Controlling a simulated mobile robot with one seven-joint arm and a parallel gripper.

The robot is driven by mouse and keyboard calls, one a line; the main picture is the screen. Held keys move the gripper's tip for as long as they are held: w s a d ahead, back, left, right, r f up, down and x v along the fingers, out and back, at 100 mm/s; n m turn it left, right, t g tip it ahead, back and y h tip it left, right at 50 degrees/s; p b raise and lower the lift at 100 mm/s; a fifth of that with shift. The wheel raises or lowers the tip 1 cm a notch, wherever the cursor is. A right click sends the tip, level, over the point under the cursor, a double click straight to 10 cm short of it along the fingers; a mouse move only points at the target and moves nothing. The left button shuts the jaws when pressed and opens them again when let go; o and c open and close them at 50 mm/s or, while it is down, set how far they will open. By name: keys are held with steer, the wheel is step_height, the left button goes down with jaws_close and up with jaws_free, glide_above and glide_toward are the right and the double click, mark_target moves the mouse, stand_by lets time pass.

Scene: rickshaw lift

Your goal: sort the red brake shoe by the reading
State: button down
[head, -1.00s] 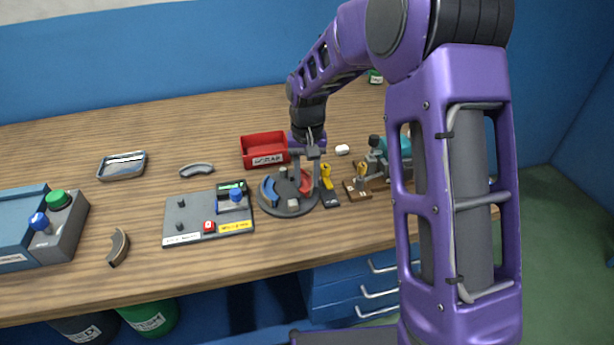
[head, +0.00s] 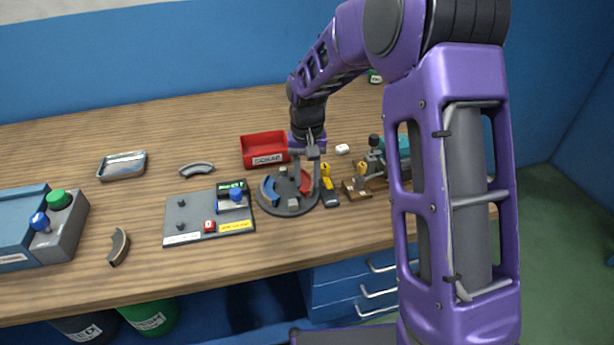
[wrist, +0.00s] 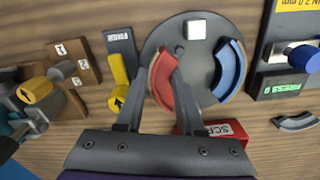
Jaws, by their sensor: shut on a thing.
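The red brake shoe (wrist: 163,82) sits on the left side of the round grey plate (wrist: 178,39) in the wrist view, opposite the blue brake shoe (wrist: 231,70). In the head view the red shoe (head: 306,181) is partly hidden by my gripper (head: 305,172). In the wrist view my gripper (wrist: 157,78) has one finger on each side of the red shoe and is shut on it at the plate. The gauge panel (head: 181,221) left of the plate has a blue knob, a red button and a small green display (wrist: 281,88), which seems to show PRESS.
A red scrap bin (head: 264,160) stands just behind the plate. Loose grey shoes (head: 197,169) and a metal tray (head: 122,166) lie left, with bare wood between.

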steer(key=shift+f, duration=0.35)
stand_by(0.9)
steer(key=shift+c, duration=2.2)
jaws_free()
steer(key=shift+o, duration=1.1)
steer(key=shift+d, duration=0.1)
steer(key=shift+d+r, duration=0.1)
steer(key=shift+r, duration=0.05)
